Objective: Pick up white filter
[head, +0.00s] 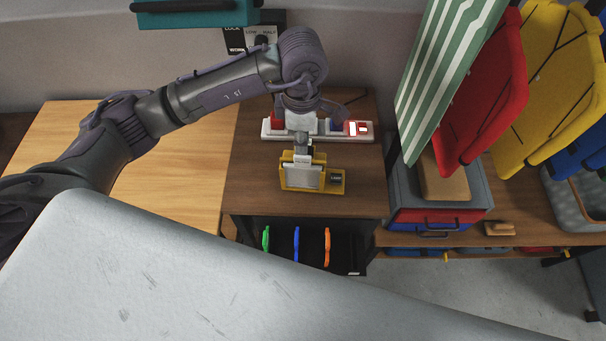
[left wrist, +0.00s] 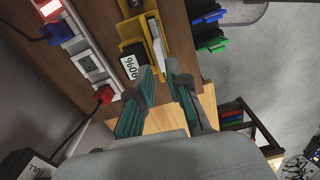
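The white filter (head: 301,177) stands in a yellow holder (head: 335,187) on the dark brown tabletop in the head view. My left gripper (head: 303,150) reaches down from above, just behind the top of the holder. My right gripper is in neither view.
Coloured boards (head: 490,95) stand at the right above a grey box (head: 480,190). The light wood top (head: 180,190) at left is clear.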

